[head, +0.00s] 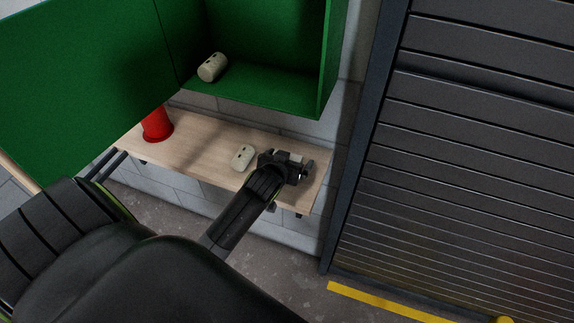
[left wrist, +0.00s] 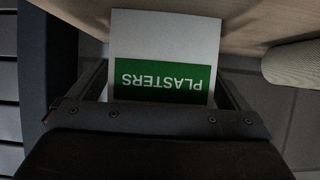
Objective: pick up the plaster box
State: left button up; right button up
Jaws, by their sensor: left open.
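The plaster box (left wrist: 165,45) is white with a green band reading PLASTERS, upside down in the left wrist view. In the head view only a small pale part of the plaster box (head: 296,158) shows, near the right end of the wooden shelf (head: 205,146). My left gripper (head: 298,168) is open over that end of the shelf. In the left wrist view its fingers (left wrist: 164,82) stand on either side of the box's near part. I cannot tell whether they touch it. My right gripper is not in view.
A cream rounded object (head: 243,157) lies on the shelf just left of my gripper. A red, cone-like object (head: 157,125) stands farther left. A green cabinet (head: 258,98) hangs open above, with another cream object (head: 212,67) inside. A dark slatted shutter (head: 460,150) is at right.

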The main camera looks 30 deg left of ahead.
pick_arm(q)
jog(key=c, duration=1.1)
